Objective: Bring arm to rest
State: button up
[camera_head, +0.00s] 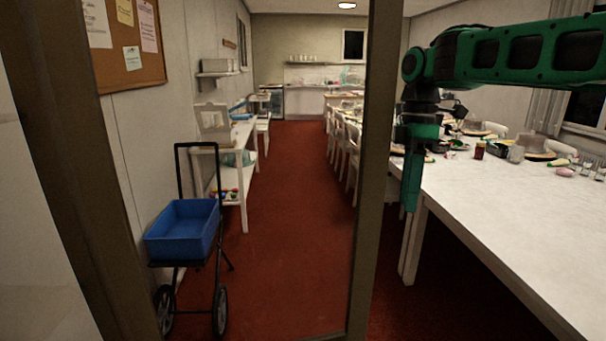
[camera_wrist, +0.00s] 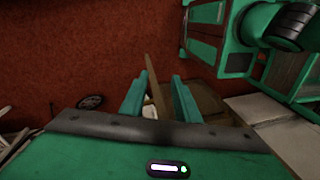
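My arm (camera_head: 530,52) is green and black and reaches in from the right edge of the head view, raised above the white table. My gripper (camera_head: 410,205) hangs down from its end beside the table's left side, seen edge-on. In the wrist view, the two green fingers of my gripper (camera_wrist: 160,76) stand apart with a gap between them. No held object shows between them; red floor and a brown post show beyond.
The long white table (camera_head: 520,215) fills the right, with hats, jars and small items at its far side. A brown post (camera_head: 370,150) stands left of my gripper. A blue-binned trolley (camera_head: 183,230) stands left. Red floor (camera_head: 290,235) is open between.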

jog(key=s+d+f+m, duration=0.5)
jog(key=s+d+m, duration=0.1)
jog(key=s, duration=0.4)
jog(key=s+d+f+m+t, duration=0.1)
jog(key=s+d+f+m, duration=0.5)
jog(key=s+m, duration=0.3)
jog(key=s+d+f+m+t, duration=0.1)
jog(key=s+d+f+m, duration=0.5)
jog(key=s, duration=0.5)
jog(key=shift+d+m, duration=0.35)
jog(key=shift+m, duration=0.45)
